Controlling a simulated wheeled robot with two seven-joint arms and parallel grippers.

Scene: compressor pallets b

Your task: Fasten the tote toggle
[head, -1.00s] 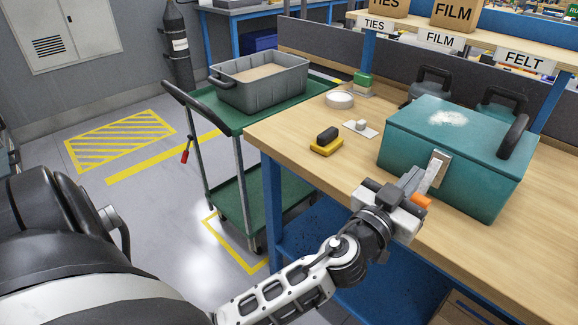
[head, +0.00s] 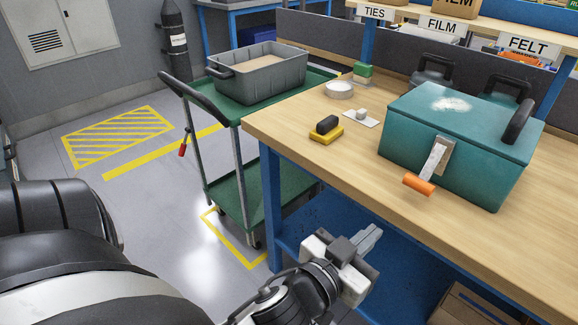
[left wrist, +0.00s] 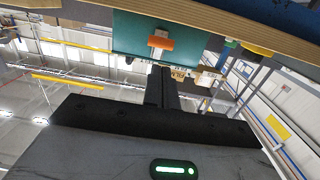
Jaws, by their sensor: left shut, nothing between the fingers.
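The teal tote (head: 455,145) stands with its lid down on the wooden bench. On its front is the metal toggle plate (head: 447,152), with a lever that sticks out and down to an orange grip (head: 419,184). The orange grip also shows in the left wrist view (left wrist: 161,43), ahead of the fingertips. My left gripper (head: 371,236) is shut and empty, below and in front of the orange grip, off the bench's front edge and apart from the tote. My right gripper is not in view.
A yellow and black block (head: 326,131), a small white piece on a card and a white roll (head: 339,89) lie left of the tote. The bench's front edge (head: 330,170) lies between my gripper and the bench top. A green cart with a grey bin (head: 258,75) stands at left.

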